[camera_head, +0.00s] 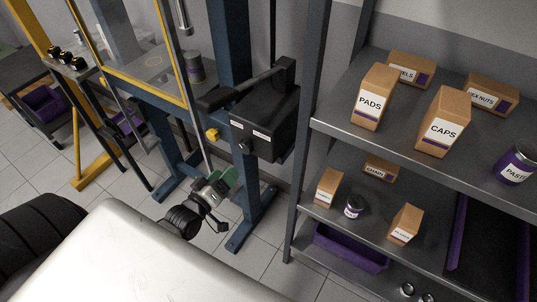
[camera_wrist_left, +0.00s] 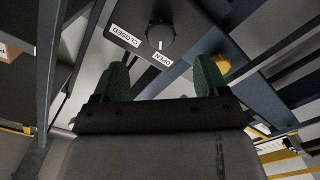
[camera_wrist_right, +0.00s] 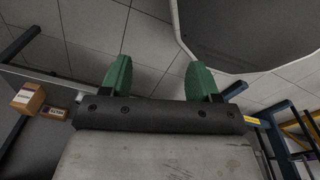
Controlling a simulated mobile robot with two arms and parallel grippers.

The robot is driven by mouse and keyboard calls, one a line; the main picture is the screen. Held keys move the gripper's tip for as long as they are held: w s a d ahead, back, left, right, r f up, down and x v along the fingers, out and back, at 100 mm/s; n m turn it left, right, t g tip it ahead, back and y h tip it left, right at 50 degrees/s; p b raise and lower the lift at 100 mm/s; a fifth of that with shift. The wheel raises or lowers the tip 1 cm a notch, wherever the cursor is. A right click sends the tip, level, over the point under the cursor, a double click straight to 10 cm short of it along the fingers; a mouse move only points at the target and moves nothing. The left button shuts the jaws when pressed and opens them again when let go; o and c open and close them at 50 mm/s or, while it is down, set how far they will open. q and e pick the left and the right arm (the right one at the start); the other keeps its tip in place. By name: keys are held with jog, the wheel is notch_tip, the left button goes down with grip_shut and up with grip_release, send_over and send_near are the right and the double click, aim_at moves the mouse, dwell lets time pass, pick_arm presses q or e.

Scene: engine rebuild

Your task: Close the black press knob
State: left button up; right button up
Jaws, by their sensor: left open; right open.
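The black press knob (camera_head: 245,147) sits on the front of the black pump box (camera_head: 268,122) on the press's blue upright. In the left wrist view the knob (camera_wrist_left: 160,36) shows near the top, between a CLOSED label (camera_wrist_left: 126,36) and an OPEN label (camera_wrist_left: 161,59). Its white mark points toward OPEN. My left gripper (camera_head: 230,177) is open and empty, below the knob and apart from it. In the left wrist view its green fingers (camera_wrist_left: 162,75) stand apart below the knob. My right gripper (camera_wrist_right: 160,70) is open and empty over the tiled floor, out of the head view.
A yellow knob (camera_head: 212,134) sits left of the black one, and a pump lever (camera_head: 240,88) reaches over the box. A shelf rack (camera_head: 324,117) with boxes stands close on the right. The blue press legs (camera_head: 252,220) reach the floor below.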

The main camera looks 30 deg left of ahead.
aim_at(243, 150)
pick_arm(q)
jog(key=w, duration=0.3)
jog(key=w+p, duration=0.1)
jog(key=w, duration=0.6)
jog(key=shift+d+r, duration=0.1)
jog(key=shift+r, duration=0.2)
jog(key=shift+w, duration=0.45)
jog(key=shift+f, duration=0.1)
pick_arm(e)
jog(key=shift+a+r, duration=0.8)
jog(key=shift+r, duration=0.1)
